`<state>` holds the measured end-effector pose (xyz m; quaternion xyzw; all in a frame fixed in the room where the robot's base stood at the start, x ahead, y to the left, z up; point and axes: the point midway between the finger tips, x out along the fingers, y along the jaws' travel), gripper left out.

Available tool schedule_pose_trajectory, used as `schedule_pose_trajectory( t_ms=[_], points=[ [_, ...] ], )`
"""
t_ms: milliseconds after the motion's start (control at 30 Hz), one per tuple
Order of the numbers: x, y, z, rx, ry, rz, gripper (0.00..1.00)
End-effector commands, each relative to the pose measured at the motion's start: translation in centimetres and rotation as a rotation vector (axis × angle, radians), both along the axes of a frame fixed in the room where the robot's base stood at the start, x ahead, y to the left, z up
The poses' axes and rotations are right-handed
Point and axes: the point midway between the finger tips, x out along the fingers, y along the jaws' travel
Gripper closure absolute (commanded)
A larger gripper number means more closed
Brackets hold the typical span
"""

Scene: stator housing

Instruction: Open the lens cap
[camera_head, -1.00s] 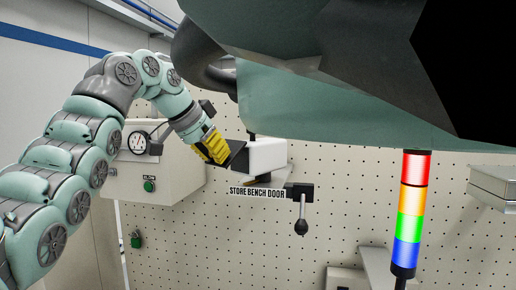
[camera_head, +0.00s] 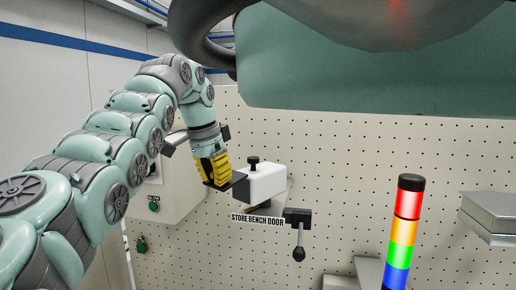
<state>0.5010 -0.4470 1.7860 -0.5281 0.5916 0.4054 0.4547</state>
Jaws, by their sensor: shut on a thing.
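A white box-shaped device (camera_head: 264,184) with a black knob on top stands out from the pegboard wall near the middle of the view. A flat black plate (camera_head: 233,182), which looks like the lens cap, juts from the left side of the white device. My gripper (camera_head: 213,181), with yellow ribbed fingers, points down at the plate's left end and is shut on it. The fingertips partly hide that end of the plate. Whether the plate still touches the device is hard to tell.
A "STORE BENCH DOOR" label (camera_head: 257,218) and a black lever handle (camera_head: 299,235) are below the device. A beige control box (camera_head: 171,190) is behind my arm. A stack light (camera_head: 403,232) and a grey box (camera_head: 490,216) are at right.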

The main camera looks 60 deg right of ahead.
Motion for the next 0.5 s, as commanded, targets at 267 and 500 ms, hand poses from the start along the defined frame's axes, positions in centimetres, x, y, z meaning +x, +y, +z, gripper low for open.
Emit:
schedule_pose_trajectory(
  t_ms=[267, 500],
  points=[
    [-0.1, -0.24, 0.1, -0.006, -0.003, -0.004, 1.0],
    [-0.1, -0.22, 0.07, -0.006, -0.001, -0.004, 0.71]
  ],
)
